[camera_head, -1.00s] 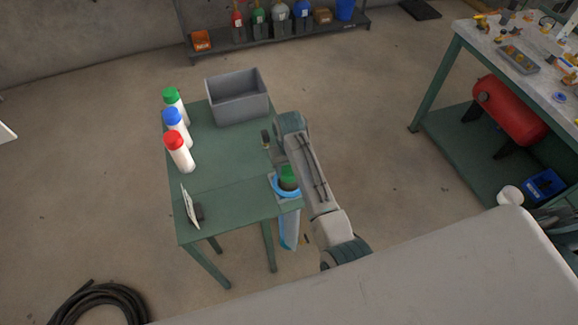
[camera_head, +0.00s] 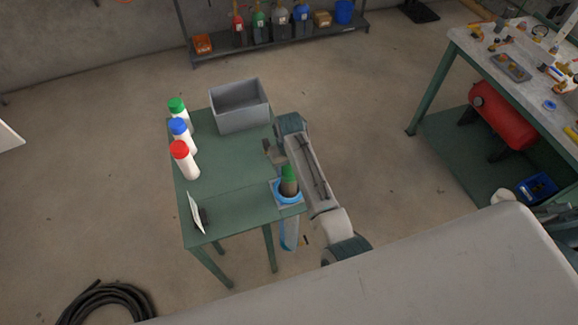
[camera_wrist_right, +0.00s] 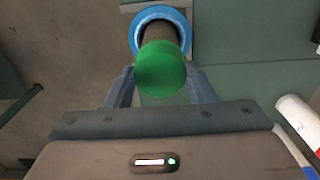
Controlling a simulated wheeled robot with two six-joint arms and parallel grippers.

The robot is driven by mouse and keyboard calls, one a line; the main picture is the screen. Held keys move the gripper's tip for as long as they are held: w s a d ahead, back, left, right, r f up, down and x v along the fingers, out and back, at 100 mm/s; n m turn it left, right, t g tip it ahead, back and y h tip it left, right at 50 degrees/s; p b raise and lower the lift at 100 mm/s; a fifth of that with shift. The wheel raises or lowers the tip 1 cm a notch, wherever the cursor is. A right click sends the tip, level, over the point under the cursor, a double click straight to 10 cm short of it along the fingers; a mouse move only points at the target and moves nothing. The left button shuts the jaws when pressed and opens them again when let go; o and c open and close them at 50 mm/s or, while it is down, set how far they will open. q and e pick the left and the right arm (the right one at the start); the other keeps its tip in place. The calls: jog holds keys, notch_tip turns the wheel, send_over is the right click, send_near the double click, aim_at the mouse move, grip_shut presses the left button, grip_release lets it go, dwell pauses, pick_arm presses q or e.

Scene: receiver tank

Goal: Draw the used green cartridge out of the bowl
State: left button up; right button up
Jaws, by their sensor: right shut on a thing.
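The used cartridge (camera_head: 288,183) has a green top and a dark grey-brown body. It stands roughly upright in the blue-rimmed bowl (camera_head: 287,199) at the table's front right corner. A good length of its body shows above the rim, and its lower end is hidden inside. In the right wrist view, the green top (camera_wrist_right: 160,70) sits between the fingers of my right gripper (camera_wrist_right: 161,86), which is shut on the cartridge. The blue rim (camera_wrist_right: 160,14) shows behind it. In the head view, my right gripper (camera_head: 279,160) is partly hidden by its own wrist. My left gripper is not in view.
On the green table (camera_head: 225,165) stand a grey open bin (camera_head: 240,118) at the back, white bottles with green, blue and red caps (camera_head: 184,160) along the left, and a small white card (camera_head: 196,212) in front. The table's middle is clear. A workbench (camera_head: 500,75) stands at right.

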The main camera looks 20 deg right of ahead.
jog(key=shift+r, duration=3.5)
jog(key=shift+a, duration=0.1)
